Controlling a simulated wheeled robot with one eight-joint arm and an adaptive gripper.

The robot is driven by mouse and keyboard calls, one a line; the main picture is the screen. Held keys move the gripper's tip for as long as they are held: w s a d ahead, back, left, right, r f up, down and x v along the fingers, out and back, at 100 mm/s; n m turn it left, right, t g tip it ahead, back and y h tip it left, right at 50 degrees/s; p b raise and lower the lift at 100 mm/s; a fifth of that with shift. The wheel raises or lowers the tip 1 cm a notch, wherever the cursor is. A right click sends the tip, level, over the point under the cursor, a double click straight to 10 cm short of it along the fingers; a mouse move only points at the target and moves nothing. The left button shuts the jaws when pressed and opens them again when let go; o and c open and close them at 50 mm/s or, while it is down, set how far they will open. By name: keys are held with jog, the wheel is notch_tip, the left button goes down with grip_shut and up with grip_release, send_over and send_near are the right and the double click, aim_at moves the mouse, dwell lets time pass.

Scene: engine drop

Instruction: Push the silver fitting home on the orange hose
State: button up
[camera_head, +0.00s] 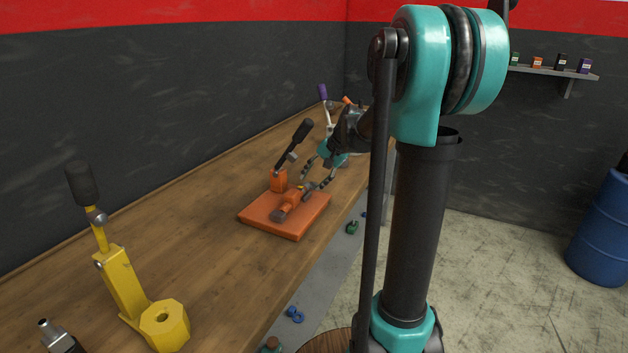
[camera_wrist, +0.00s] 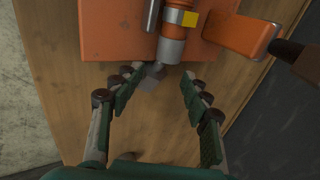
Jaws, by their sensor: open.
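The orange hose (camera_wrist: 178,4) lies on the orange base plate (camera_wrist: 110,30), at the top of the wrist view. A silver band and a yellow tag (camera_wrist: 189,19) sit around it. The silver fitting (camera_wrist: 171,50) is at the hose's near end, by the plate's edge. My gripper (camera_wrist: 160,82) is open, with its jointed fingers spread left and right, just short of the fitting and apart from it. In the head view my gripper (camera_head: 314,178) is at the far right side of the base plate (camera_head: 268,222). How far the fitting sits on the hose is unclear.
An orange clamp with a black lever handle (camera_head: 296,140) stands at the plate's back. A yellow lever tool (camera_head: 125,285) stands nearer on the wooden bench (camera_head: 215,255). A purple-handled tool (camera_head: 323,93) is behind my gripper. The bench between yellow tool and plate is clear.

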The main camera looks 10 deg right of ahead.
jog(key=v, duration=1.2)
